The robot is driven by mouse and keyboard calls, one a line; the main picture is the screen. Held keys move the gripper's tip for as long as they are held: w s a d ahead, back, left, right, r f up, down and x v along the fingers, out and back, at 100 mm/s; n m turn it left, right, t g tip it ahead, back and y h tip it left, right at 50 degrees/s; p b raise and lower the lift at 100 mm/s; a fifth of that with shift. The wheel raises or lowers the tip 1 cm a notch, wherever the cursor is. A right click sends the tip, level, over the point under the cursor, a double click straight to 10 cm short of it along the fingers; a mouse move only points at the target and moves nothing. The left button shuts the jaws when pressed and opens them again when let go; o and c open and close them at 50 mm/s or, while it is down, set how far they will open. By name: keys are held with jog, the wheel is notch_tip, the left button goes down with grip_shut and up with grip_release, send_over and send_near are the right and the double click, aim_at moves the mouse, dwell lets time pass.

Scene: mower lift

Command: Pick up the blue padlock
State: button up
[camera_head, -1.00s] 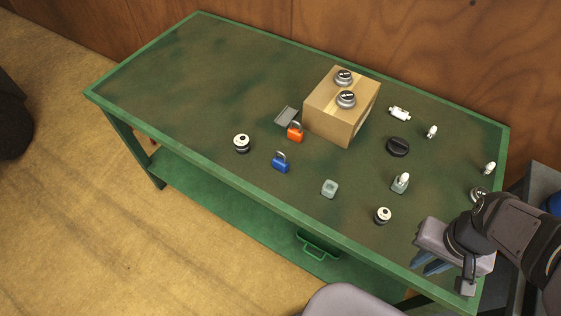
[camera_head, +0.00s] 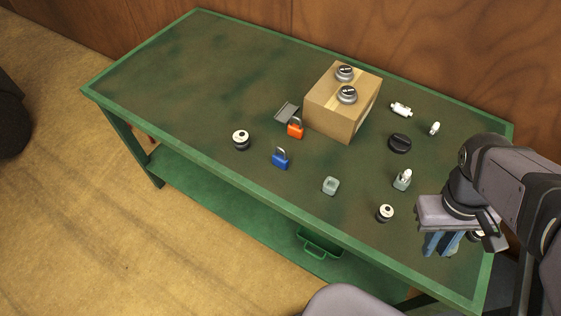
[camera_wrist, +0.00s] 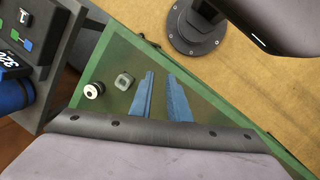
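The blue padlock (camera_head: 280,161) lies on the green table (camera_head: 190,90) near its front edge, left of the middle, with its grey shackle toward the back. An orange padlock (camera_head: 295,130) lies just behind it. My gripper (camera_head: 440,243) is over the right end of the table, well to the right of the blue padlock, with its blue fingers pointing down. In the wrist view my gripper (camera_wrist: 160,80) is open, with bare table between the fingers. I cannot see the blue padlock in the wrist view.
A cardboard box (camera_head: 331,116) with two round silver items on top stands behind the padlocks. A black-and-white round item (camera_head: 241,140) is left of the blue padlock, and a small grey-green block (camera_head: 331,186) is to its right. The table's left half is clear.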

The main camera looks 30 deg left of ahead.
jog(key=w+a+f+n+t+h+b, duration=0.2)
jog(key=w+a+n+t+h+b, duration=0.3)
jog(key=w+a+n, duration=0.65)
jog(key=a+r+n+t+h+b, duration=0.1)
jog(key=a+n+t+b, duration=0.4)
jog(key=a+n, duration=0.55)
jog(key=s+a+r+n+t+y+b, duration=0.1)
jog(key=s+a+n+t+y, duration=0.25)
jog(key=a, duration=0.75)
jog(key=s+a+r+n+t+y+b, duration=0.1)
jog(key=s+a+n+t+b, duration=0.15)
jog(key=s+a+t, duration=0.55)
jog(key=g+p, duration=0.2)
jog(key=g, duration=0.1)
send_near(284, 157)
jog(key=w, duration=0.3)
jog(key=shift+w+r+h, duration=0.1)
jog(key=shift+r+h, duration=0.25)
jog(key=shift+f, duration=0.25)
jog(key=shift+d+p+x, duration=0.1)
jog(key=shift+p+x, duration=0.25)
jog(key=shift+x, duration=1.5)
jog(key=shift+d+p+x, duration=0.15)
jog(key=shift+p+x, duration=0.15)
jog(key=shift+x, duration=1.55)
jog(key=shift+f, duration=0.15)
